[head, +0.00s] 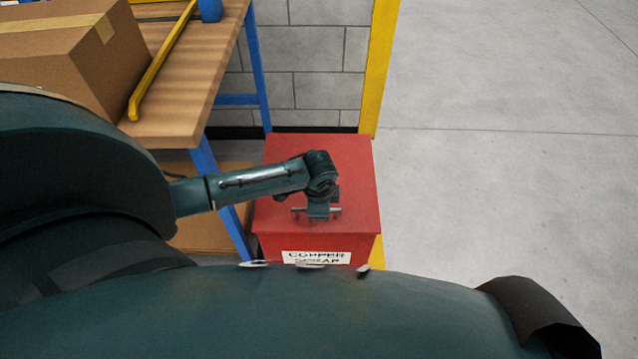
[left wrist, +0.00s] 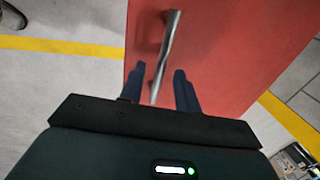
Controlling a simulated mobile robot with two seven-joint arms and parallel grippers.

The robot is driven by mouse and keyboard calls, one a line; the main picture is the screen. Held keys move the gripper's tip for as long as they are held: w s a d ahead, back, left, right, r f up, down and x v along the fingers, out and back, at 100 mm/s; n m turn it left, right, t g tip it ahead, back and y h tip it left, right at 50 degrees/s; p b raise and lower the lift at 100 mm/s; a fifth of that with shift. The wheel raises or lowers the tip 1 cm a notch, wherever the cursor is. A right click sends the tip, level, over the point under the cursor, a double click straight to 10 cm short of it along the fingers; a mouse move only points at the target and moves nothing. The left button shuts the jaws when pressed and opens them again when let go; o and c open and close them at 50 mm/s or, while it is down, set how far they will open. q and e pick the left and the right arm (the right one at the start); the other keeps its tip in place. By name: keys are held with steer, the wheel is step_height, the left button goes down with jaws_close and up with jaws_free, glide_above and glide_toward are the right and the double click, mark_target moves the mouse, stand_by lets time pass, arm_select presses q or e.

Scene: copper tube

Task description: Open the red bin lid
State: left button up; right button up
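The red bin (head: 318,245) stands on the floor beside the workbench, with a white label reading COPPER SCRAP on its front. Its red lid (head: 355,170) looks shut. A metal bar handle (head: 332,210) is on the lid, partly hidden by my left gripper (head: 318,211) in the head view. In the left wrist view, the handle (left wrist: 170,40) runs lengthwise between the two separated dark fingers of my left gripper (left wrist: 160,69). A gap shows on both sides of the bar. My right gripper is not in view.
A wooden workbench (head: 190,100) with blue legs stands left of the bin, carrying a cardboard box (head: 70,50) and a yellow bar (head: 160,65). A block wall and yellow post (head: 380,60) are behind the bin. The floor to the right is clear.

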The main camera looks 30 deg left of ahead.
arm_select(q)
jaws_close()
stand_by(0.4)
steer(key=shift+a+r, duration=0.1)
